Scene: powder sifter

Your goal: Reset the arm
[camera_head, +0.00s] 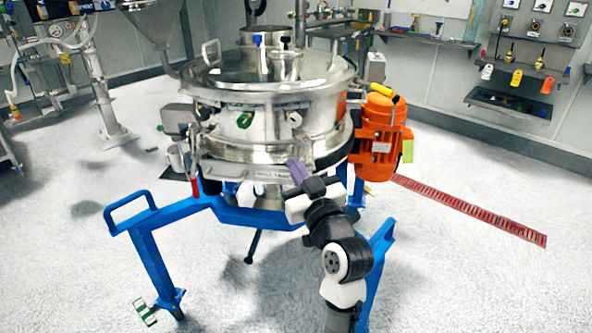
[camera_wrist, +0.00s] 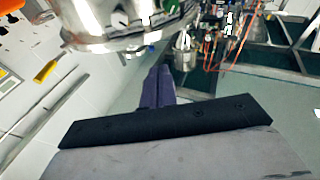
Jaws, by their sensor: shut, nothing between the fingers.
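My arm reaches up from the lower right in the head view. My gripper (camera_head: 296,170) is at its end, with purple fingers, in front of the lower body of the steel powder sifter (camera_head: 265,120). The fingers also show in the wrist view (camera_wrist: 156,88); they are together with nothing between them. I cannot tell from these views whether the fingertips touch the sifter.
The sifter stands on a blue frame (camera_head: 230,214) with a leg beside my arm. An orange motor (camera_head: 378,135) is on its right side. A red floor grate (camera_head: 470,208) lies to the right. Wall shelves (camera_head: 430,38) are at the back. The floor at left and right is mostly clear.

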